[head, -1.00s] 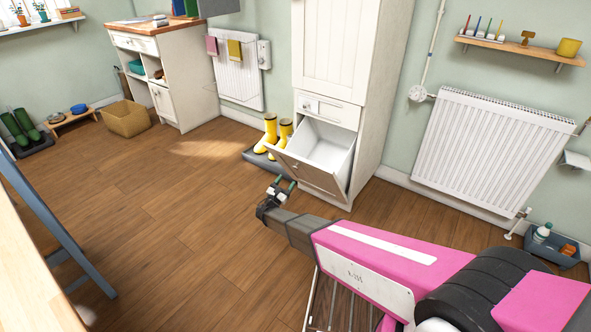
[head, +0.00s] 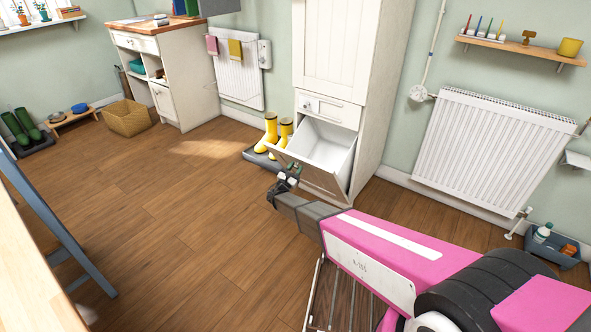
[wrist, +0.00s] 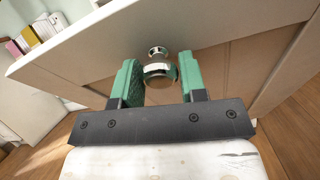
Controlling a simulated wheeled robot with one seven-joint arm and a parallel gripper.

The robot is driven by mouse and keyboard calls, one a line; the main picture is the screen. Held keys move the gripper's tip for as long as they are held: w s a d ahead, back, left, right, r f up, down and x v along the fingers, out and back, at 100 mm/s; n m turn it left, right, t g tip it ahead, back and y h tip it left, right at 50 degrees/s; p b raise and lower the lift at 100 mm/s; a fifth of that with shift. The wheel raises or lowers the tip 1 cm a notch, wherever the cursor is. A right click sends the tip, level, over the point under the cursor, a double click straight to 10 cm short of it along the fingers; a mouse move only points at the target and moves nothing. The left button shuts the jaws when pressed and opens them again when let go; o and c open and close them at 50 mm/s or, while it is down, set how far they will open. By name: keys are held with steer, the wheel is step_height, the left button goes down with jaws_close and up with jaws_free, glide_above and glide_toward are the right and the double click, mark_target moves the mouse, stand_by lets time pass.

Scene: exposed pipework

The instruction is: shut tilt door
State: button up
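The tilt door (head: 305,172) is the white bin front low in the tall white cabinet (head: 338,60). It leans outward at the top, with its pale inner bin (head: 328,145) showing. My gripper (head: 289,176) is just in front of the door's outer face in the head view. In the wrist view, the door's panelled face (wrist: 100,67) fills the upper middle, and a round shiny knob (wrist: 160,70) lies between the two green fingers of my gripper (wrist: 161,82). The fingers are apart, with gaps visible beside the knob; I cannot see them touching it.
Yellow boots (head: 271,130) stand on a dark tray left of the cabinet. A white radiator (head: 490,150) is on the wall to the right, with a blue-grey caddy (head: 552,248) below it. A blue chair (head: 60,225) is at the left. The middle floor is clear.

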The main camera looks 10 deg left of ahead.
jaws_close()
steer(key=shift+w+d+r, duration=0.25)
steer(key=shift+w+r, duration=0.2)
steer(key=shift+w, duration=0.1)
steer(key=w+d+r+g+y, duration=0.1)
steer(key=w+d+r+g, duration=0.1)
steer(key=w, duration=0.7)
steer(key=w+d+r+g, duration=0.2)
steer(key=w+d+r, duration=0.3)
steer(key=w, duration=0.5)
steer(key=shift+w+d+r+g+y, duration=0.15)
steer(key=shift+w+d+g+y, duration=0.05)
steer(key=shift+d+g+y, duration=0.2)
steer(key=shift+w, duration=0.15)
steer(key=o, duration=0.5)
jaws_free()
steer(key=shift+d, duration=0.1)
steer(key=shift+o, duration=0.2)
steer(key=shift+d, duration=0.2)
